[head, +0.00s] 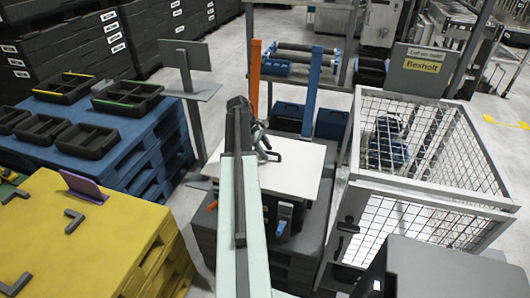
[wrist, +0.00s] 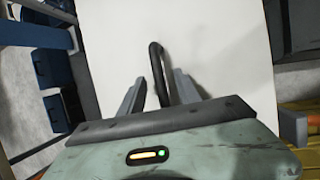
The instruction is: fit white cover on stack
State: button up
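The white cover (head: 300,172) is a flat white plate with a black bar handle (wrist: 156,70). In the head view it lies over a dark stack (head: 318,220); whether it is fully seated is hard to tell, as my arm hides part of it. My gripper (head: 264,150) is above the cover near its middle. In the wrist view my gripper (wrist: 158,82) has its fingers apart, with the handle between them and gaps beside it. The cover also fills much of the wrist view (wrist: 215,50).
A wire-mesh cage (head: 425,150) stands close on the right. A blue pallet (head: 120,135) with black trays and a yellow table (head: 85,240) are on the left. Blue bins (head: 332,124) and a rack with an orange post (head: 254,75) stand behind the stack.

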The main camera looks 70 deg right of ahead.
jog(key=p+v, duration=0.7)
jog(key=shift+r, duration=0.35)
jog(key=shift+w, duration=0.15)
